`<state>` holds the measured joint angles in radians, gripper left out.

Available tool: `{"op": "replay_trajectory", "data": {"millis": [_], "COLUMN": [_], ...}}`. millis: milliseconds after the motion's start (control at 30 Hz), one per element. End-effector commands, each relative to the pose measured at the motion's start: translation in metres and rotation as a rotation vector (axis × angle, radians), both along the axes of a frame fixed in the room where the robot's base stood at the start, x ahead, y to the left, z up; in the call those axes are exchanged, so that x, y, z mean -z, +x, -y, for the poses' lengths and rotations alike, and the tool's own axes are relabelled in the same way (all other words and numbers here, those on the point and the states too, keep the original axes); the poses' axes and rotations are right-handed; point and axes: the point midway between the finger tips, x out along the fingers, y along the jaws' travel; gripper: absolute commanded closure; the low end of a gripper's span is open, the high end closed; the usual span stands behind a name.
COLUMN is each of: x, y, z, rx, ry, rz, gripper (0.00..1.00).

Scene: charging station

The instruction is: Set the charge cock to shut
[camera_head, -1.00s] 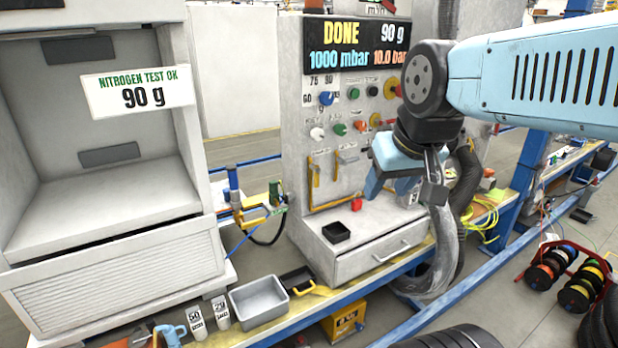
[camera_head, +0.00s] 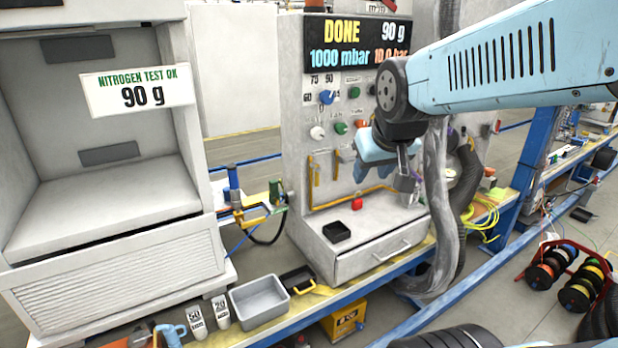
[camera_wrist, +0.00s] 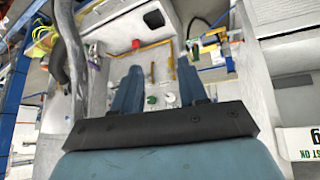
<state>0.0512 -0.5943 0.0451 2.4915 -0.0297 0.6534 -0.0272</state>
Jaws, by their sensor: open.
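The grey charging cabinet (camera_head: 297,130) has a panel of coloured knobs and lever handles. A yellow lever (camera_head: 313,178) hangs upright at the panel's lower left.
The display (camera_head: 357,45) reads DONE, 90 g, 1000 mbar, 10.0 bar. A small black tray (camera_head: 337,232) and a red object (camera_head: 356,204) sit on the shelf below the panel. A yellow rail runs along the panel's foot. A thick hose (camera_head: 465,185) hangs at the right.

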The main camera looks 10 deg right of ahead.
Motion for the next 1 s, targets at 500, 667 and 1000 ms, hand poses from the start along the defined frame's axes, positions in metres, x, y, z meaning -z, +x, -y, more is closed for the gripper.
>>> {"op": "replay_trajectory", "data": {"millis": [500,667,1000], "x": [0.059,0.082,0.136], "y": [0.151,0.188,0.251], "z": [0.009,0.009,0.009], "rx": [-0.107,-0.146,-0.211], "ry": [-0.097,-0.103,-0.074], "rz": [0.219,0.293,0.459], "gripper": [0.58,0.58,0.58]}}
